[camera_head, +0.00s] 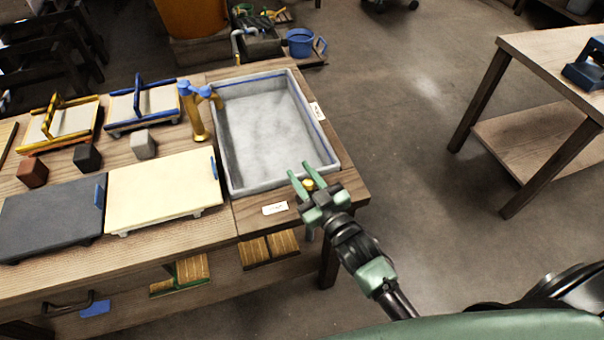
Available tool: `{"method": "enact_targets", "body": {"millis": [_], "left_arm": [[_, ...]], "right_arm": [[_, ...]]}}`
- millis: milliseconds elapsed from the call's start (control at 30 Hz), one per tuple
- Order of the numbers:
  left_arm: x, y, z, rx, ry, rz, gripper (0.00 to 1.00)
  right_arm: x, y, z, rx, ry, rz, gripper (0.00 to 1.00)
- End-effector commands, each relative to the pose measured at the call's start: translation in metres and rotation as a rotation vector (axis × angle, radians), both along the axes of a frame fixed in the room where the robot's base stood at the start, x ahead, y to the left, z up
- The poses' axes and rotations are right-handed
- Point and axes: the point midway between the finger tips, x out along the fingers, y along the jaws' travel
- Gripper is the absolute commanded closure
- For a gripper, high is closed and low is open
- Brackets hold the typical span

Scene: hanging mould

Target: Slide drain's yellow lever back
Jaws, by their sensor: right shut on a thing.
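The yellow lever (309,184) shows as a small yellow knob at the near edge of the grey basin (222,150), close to its near right corner. My right gripper (303,176) reaches in from the lower right. Its green fingers stand on either side of the yellow lever, shut on it. The gripper hides most of the lever and any drain parts around it. My left gripper is not in view.
A yellow tap (196,118) with blue handles stands left of the basin. A cream board (165,186) and a dark board (50,220) lie on the wooden bench (215,228). A second table (540,50) stands at the right, with open floor between.

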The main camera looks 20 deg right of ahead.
Motion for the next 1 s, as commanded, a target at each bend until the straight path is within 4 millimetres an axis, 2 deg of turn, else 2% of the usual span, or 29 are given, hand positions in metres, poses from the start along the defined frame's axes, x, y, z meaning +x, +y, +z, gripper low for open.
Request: {"method": "enact_targets", "body": {"millis": [533,800,1000], "left_arm": [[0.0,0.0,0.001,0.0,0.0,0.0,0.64],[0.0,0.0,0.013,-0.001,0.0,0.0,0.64],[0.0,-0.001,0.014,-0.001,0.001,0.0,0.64]], "right_arm": [[-0.002,-0.002,-0.004,-0.002,0.009,0.001,1.0],[0.0,-0.051,-0.004,-0.008,0.012,0.0,1.0],[0.0,-0.066,-0.005,-0.003,0.011,-0.001,1.0]]}}
